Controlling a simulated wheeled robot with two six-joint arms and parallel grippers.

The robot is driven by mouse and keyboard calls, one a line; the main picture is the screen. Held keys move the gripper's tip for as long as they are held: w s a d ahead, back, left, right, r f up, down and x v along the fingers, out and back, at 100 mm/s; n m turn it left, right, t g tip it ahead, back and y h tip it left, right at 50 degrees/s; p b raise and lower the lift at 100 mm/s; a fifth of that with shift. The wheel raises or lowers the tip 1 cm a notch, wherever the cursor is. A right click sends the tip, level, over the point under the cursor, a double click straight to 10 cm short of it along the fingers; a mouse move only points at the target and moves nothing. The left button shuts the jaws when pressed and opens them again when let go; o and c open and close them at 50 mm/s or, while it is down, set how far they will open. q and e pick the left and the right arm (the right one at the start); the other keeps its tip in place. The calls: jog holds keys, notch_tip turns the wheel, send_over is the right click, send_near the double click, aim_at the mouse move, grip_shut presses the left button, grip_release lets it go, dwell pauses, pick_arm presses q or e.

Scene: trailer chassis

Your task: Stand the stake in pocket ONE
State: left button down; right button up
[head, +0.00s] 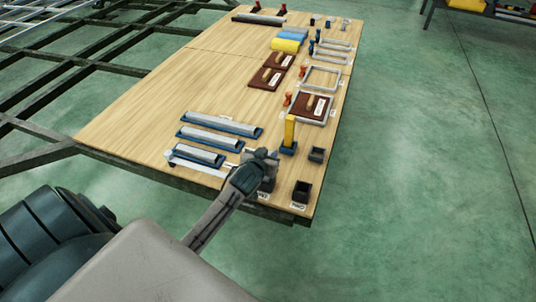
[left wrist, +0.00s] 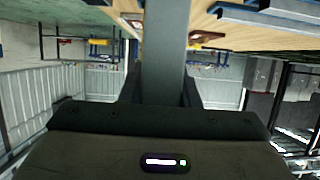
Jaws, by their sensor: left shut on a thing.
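My left gripper (head: 264,162) is over the near edge of the wooden deck in the head view. It is shut on a grey stake. In the left wrist view the stake (left wrist: 165,45) is a plain grey bar between the two dark fingers (left wrist: 162,92), running up to the picture's top edge. In the head view my gripper hides most of the stake. A dark pocket (head: 268,184) with a white label shows partly behind and below my gripper. I cannot tell whether the stake's lower end is in it. My right gripper is not in view.
An open dark pocket (head: 302,191), its label partly readable, stands to the right, with another dark block (head: 317,154) beyond it. A yellow post (head: 290,130) stands upright in a blue base close by. Blue-and-grey bars (head: 218,125) lie left on the deck (head: 140,115).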

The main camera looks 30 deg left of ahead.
pick_arm(q)
jog(key=c, duration=1.1)
grip_release()
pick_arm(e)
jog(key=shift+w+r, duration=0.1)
pick_arm(q)
jog(key=p+v, duration=0.2)
jog(key=v, duration=0.9)
jog(key=s+d+f+m+g+h, duration=0.1)
jog(key=s+d, duration=0.2)
jog(key=s, duration=0.3)
jog(key=s+d+f+m+g+h, duration=0.1)
jog(key=s+d+g+h, duration=0.1)
jog(key=s+d, duration=0.2)
jog(key=s+d+f+m+g+h, duration=0.1)
jog(key=s+d, duration=0.3)
jog(key=s, duration=0.5)
jog(key=shift+s+d+f+g, duration=0.15)
jog(key=shift+s+f+g, duration=0.2)
jog(key=shift+f, duration=0.1)
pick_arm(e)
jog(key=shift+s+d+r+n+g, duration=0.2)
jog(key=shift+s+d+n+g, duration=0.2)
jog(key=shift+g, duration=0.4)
